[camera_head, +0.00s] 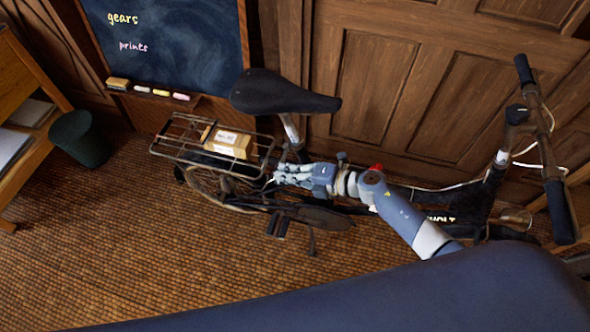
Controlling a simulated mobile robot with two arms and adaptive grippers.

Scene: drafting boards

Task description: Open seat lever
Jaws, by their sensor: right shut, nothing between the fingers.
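A black bicycle stands along the wooden wall, its dark saddle (280,93) on a silver seat post (292,130). I cannot make out the seat lever for sure; the small parts at the foot of the seat post are dark and partly hidden near my gripper. My right gripper (279,179) reaches in from the right, below the seat post and in front of the frame in the picture. Its fingers point left, shut and empty. I cannot tell whether they touch the bicycle. My left gripper is not in view.
The rear rack (168,151) carries a cardboard box (229,144). The handlebar (541,122) rises at right. A chalkboard (165,45) with a chalk ledge, a dark bin (80,139) and a wooden shelf (24,85) stand at left. The tiled floor (110,250) at lower left is clear.

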